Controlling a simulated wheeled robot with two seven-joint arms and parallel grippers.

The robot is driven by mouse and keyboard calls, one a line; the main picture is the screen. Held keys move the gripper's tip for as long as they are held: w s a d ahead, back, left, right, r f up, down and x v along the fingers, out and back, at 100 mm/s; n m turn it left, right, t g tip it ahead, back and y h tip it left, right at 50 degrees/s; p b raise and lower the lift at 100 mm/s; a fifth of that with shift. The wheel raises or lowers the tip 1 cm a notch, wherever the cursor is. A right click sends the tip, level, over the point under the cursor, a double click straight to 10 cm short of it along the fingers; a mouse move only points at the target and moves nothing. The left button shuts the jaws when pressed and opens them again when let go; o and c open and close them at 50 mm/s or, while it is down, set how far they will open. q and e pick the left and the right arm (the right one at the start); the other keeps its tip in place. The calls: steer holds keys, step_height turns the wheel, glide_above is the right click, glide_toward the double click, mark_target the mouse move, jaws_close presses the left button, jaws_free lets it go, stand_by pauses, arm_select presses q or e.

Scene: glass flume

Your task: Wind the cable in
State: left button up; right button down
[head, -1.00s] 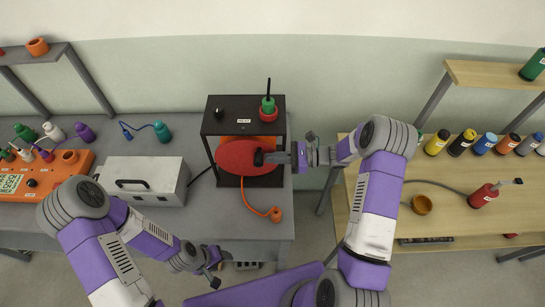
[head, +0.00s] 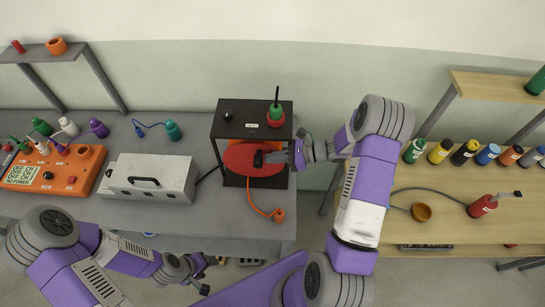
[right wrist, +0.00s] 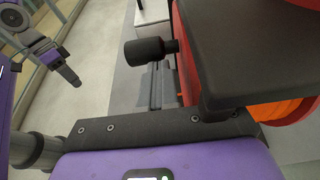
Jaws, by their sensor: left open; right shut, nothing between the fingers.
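A dark frame (head: 228,128) on the grey bench holds a reel with a red disc face (head: 240,157). A black crank knob (head: 259,159) sticks out of the disc; it also shows in the right wrist view (right wrist: 145,52). An orange cable (head: 256,208) hangs from the reel onto the bench and ends in an orange plug (head: 279,215). My right gripper (head: 282,157) is shut and empty, right beside the knob; its fingers (right wrist: 160,85) show below the knob in the wrist view. Whether they touch is unclear. My left gripper (head: 207,275) is open and empty, low before the bench.
A grey case (head: 150,180) stands left of the frame, with an orange panel unit (head: 52,170) beyond. A green bottle in a red holder (head: 275,118) stands on the frame's top. A wooden table (head: 440,230) with several bottles is at the right.

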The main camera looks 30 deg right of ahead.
steer(key=d+f+b+v, duration=0.1)
steer(key=f+b+v, duration=0.1)
steer(key=v, duration=1.1)
steer(key=shift+s+f+b, duration=0.2)
steer(key=shift+f+b, duration=0.1)
steer(key=shift+f, duration=0.2)
steer(key=shift+a, duration=0.1)
